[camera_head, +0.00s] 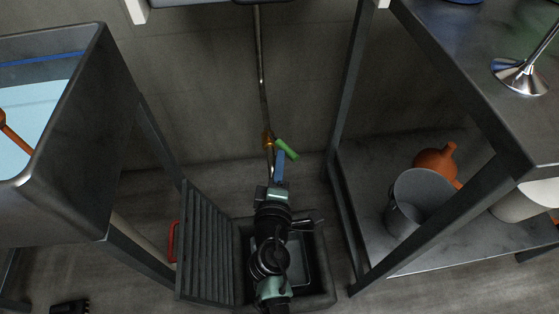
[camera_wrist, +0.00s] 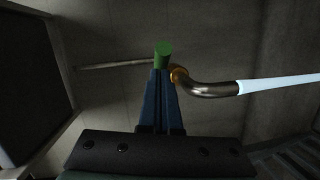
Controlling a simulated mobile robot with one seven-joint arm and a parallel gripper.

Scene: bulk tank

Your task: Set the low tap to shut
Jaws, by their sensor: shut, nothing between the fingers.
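The low tap has a brass body (camera_head: 267,140) on a thin vertical pipe and a green lever handle (camera_head: 288,149) that slants down to the right. In the wrist view the green handle (camera_wrist: 163,52) shows end-on, just beyond my fingertips, with the brass body (camera_wrist: 179,73) to its right. My gripper (camera_head: 280,156) has blue fingers, shut together and empty, right at the handle. In the wrist view my gripper (camera_wrist: 161,74) overlaps the handle's lower edge. I cannot tell whether they touch. My arm hides part of the pipe's lower end.
A metal tank (camera_head: 75,215) with pale blue liquid stands at the left. A dark floor basin (camera_head: 318,298) lies under my arm, with a slatted grate (camera_head: 207,245) beside it. A steel rack (camera_head: 352,215) at the right holds a grey bucket (camera_head: 420,195) and an orange vessel (camera_head: 436,160).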

